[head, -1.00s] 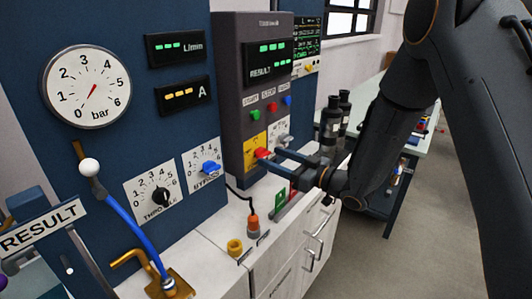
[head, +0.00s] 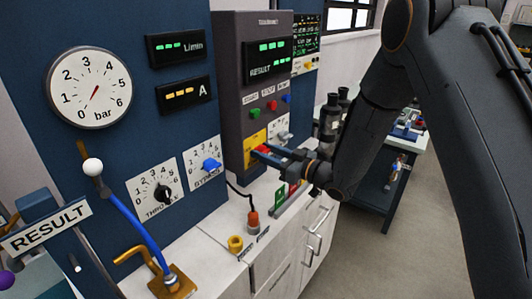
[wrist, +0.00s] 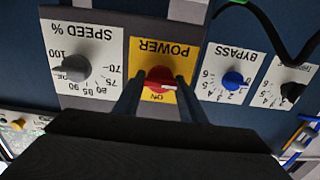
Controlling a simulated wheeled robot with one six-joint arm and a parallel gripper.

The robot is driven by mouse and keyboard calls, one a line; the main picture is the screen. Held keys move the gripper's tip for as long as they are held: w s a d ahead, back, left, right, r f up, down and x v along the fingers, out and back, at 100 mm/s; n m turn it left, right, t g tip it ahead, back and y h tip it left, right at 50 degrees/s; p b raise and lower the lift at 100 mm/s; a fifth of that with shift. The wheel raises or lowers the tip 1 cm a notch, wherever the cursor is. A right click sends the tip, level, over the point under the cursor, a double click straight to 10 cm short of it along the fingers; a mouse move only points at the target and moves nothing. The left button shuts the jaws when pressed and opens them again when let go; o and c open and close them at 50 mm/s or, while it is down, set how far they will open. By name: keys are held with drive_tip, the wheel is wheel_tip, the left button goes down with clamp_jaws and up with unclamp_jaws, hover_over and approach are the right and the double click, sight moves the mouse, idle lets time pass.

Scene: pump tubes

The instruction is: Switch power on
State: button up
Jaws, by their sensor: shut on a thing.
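The red power knob (wrist: 160,79) sits on a yellow plate (wrist: 178,52) marked POWER and ON, upside down in the wrist view. The knob's white mark points to the right in that view, beside the word ON. My gripper (wrist: 158,84) is shut on the knob, one finger on each side. In the head view my gripper (head: 262,152) reaches the yellow plate (head: 254,139) from the right, and its fingers hide part of the red knob (head: 261,149).
Beside the power plate are a grey speed knob (wrist: 75,67) and a blue bypass knob (wrist: 233,81). Green, red and blue buttons (head: 271,106) sit above it. A worktop (head: 215,243) with yellow and red-orange fittings runs below. Open floor lies to the right.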

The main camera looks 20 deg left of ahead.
drive_tip(key=shift+m, duration=0.3)
drive_tip(key=m, duration=0.3)
drive_tip(key=shift+f+m, duration=0.1)
drive_tip(key=shift+m, duration=0.2)
drive_tip(key=m, duration=0.4)
drive_tip(key=shift+m, duration=0.3)
drive_tip(key=m, duration=0.4)
drive_tip(key=shift+w+m, duration=0.1)
drive_tip(key=shift+m, duration=0.2)
drive_tip(key=shift+f+m+p, duration=0.15)
drive_tip(key=shift+m+p, duration=0.15)
drive_tip(key=shift+m, duration=1.9)
drive_tip(key=o, duration=1.1)
drive_tip(key=shift+c, duration=0.2)
drive_tip(key=shift+d, duration=0.15)
